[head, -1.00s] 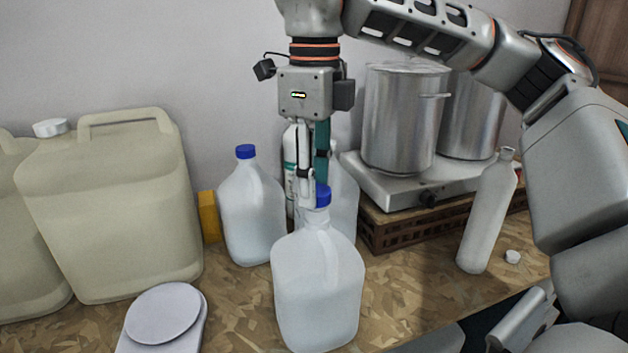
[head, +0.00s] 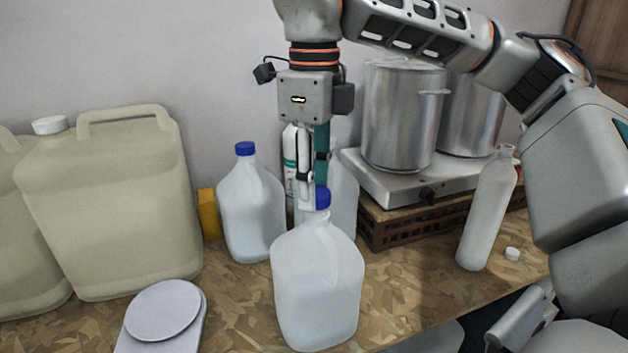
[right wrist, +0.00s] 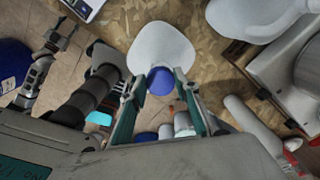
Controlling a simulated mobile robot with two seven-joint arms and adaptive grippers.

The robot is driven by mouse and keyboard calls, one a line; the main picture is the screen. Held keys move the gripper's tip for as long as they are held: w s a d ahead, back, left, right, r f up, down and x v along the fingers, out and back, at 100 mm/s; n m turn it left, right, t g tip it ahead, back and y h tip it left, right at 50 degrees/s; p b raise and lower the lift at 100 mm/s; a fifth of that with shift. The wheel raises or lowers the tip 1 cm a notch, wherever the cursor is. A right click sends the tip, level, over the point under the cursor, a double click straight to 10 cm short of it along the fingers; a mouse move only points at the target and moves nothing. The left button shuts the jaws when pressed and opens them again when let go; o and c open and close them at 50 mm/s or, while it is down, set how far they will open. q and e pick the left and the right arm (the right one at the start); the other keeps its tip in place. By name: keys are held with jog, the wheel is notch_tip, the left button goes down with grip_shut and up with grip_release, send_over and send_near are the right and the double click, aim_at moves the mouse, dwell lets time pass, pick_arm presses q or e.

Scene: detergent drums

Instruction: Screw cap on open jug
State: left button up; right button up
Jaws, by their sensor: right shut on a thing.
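A translucent white jug (head: 317,285) stands upright on the counter in the head view, front centre. A blue cap (head: 322,199) sits at its mouth; how far it is threaded I cannot tell. My right gripper (head: 312,200) points straight down over the jug and is shut on the cap. In the right wrist view, the cap (right wrist: 160,81) lies between the two fingertips of my right gripper (right wrist: 160,84), with the jug (right wrist: 160,48) beyond it. My left gripper (right wrist: 60,42) seems to show small at the left of the right wrist view, its jaw state unclear.
A blue-capped jug (head: 250,210) stands behind, to the left. Large beige canisters (head: 110,210) and a white scale (head: 165,312) are at left. Pots (head: 403,120) stand on a hot plate (head: 400,185) at back right.

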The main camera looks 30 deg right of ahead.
dwell(0.3)
jog(key=shift+f, duration=0.45)
dwell(0.3)
jog(key=shift+f, duration=0.15)
dwell(0.6)
jog(key=shift+f, duration=0.1)
dwell(0.4)
jog(key=m+b, duration=0.1)
jog(key=m, duration=0.2)
jog(key=shift+f, duration=0.1)
jog(key=shift+m+b, duration=0.4)
jog(key=shift+m, duration=0.7)
jog(key=shift+m, duration=0.3)
